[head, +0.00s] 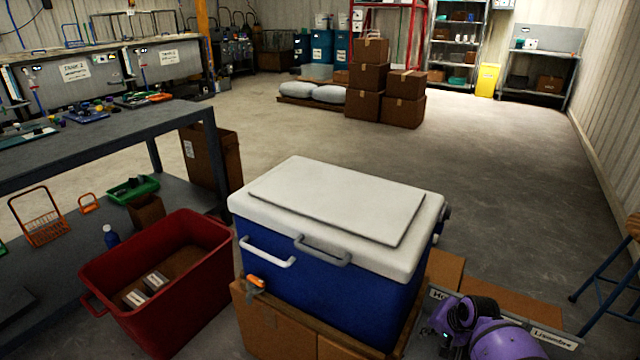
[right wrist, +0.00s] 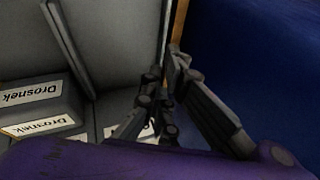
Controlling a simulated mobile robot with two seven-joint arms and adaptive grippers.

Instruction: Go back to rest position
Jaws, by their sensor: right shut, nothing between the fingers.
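My right gripper shows at the bottom right of the head view as a purple wrist with dark parts (head: 447,336), beside the blue cooler (head: 330,292) with its white lid shut. In the right wrist view its dark fingers (right wrist: 166,80) are shut with nothing between them. They point down by a grey container (right wrist: 120,40) holding boxes labelled Drosnek (right wrist: 42,92). The blue cooler side (right wrist: 255,70) fills the right of that view. My left gripper is not in view.
A red tub (head: 205,290) with small boxes stands left of the cooler. A workbench (head: 100,145) is at the left and a blue stool (head: 610,290) at the right edge. Stacked cartons (head: 370,80) stand farther back. The floor (head: 510,170) behind the cooler is clear.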

